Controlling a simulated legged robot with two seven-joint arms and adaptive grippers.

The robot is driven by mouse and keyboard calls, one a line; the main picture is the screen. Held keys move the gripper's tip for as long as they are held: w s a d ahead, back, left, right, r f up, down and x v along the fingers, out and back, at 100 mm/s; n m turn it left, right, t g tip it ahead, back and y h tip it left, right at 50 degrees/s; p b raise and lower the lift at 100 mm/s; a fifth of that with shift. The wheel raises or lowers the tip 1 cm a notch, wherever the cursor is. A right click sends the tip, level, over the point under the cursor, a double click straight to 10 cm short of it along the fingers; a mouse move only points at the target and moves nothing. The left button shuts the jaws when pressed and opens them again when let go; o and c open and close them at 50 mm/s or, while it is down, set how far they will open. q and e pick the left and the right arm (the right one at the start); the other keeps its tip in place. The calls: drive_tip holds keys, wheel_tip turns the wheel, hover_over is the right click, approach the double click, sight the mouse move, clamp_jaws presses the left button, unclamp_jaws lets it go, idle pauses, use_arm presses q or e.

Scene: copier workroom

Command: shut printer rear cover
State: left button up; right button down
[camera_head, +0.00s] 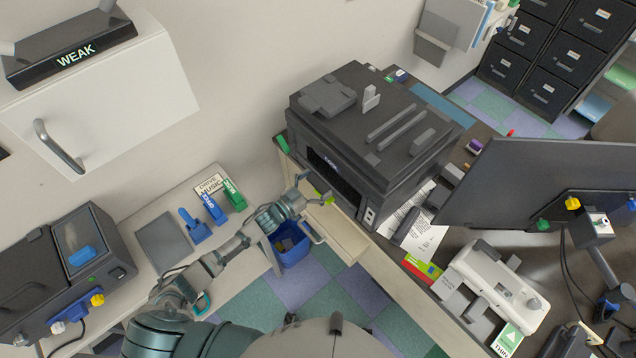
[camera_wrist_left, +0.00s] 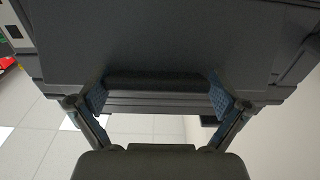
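The dark grey printer (camera_head: 385,125) sits on the desk in the head view, with a dark recess (camera_head: 335,176) low on the side facing my left gripper. I cannot tell for sure which panel is the rear cover or how far open it is. My left gripper (camera_head: 312,209) is beside that side, its fingers spread wide. In the left wrist view the two finger pads (camera_wrist_left: 163,98) are far apart, with a dark bar-like edge (camera_wrist_left: 155,82) of the printer showing between them. Whether the pads touch it is unclear. My right gripper is not in view.
A large dark monitor (camera_head: 540,185) stands right of the printer. A hole punch (camera_head: 490,285) and papers (camera_head: 415,225) lie on the desk. A blue bin (camera_head: 291,246) is on the floor below my left gripper. A white cabinet (camera_head: 100,105) hangs at upper left.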

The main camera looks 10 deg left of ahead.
use_arm(q)
drive_tip(key=shift+s+f, duration=0.1)
drive_tip(key=shift+s+a+f, duration=0.1)
drive_tip(key=shift+s+a, duration=0.1)
drive_tip(key=shift+a, duration=0.05)
drive_tip(key=v, duration=1.1)
drive_tip(key=shift+s, duration=0.1)
